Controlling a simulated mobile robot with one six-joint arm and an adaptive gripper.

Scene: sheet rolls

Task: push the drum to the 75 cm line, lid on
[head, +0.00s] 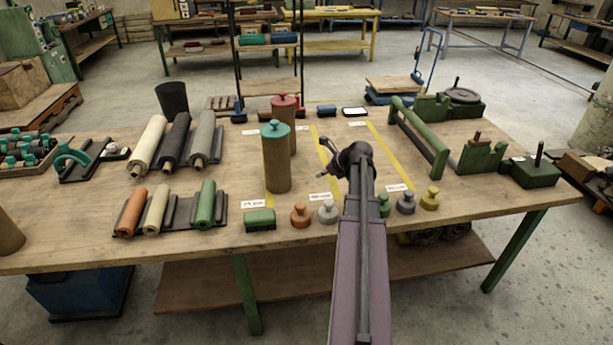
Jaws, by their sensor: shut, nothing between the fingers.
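A tall brown drum (277,165) with a teal knobbed lid (275,129) stands upright on the workbench (110,210), left of my gripper. A second brown drum (293,138) with a red lid (284,102) stands behind it, partly hidden. Yellow lines (390,150) cross the bench, with small white labels (253,204) at their ends. The label print is too small to read surely. My gripper (323,176) is shut and empty, pointing left, at the yellow line (326,152) right of the teal-lidded drum and apart from it. My arm hides part of the bench.
Rolls (176,137) lie on holders at the left. Small knobbed weights (300,215) and a green block (259,219) line the front edge. A green frame (420,138) and a green base with a post (530,171) stand at the right. Bench between the yellow lines is mostly clear.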

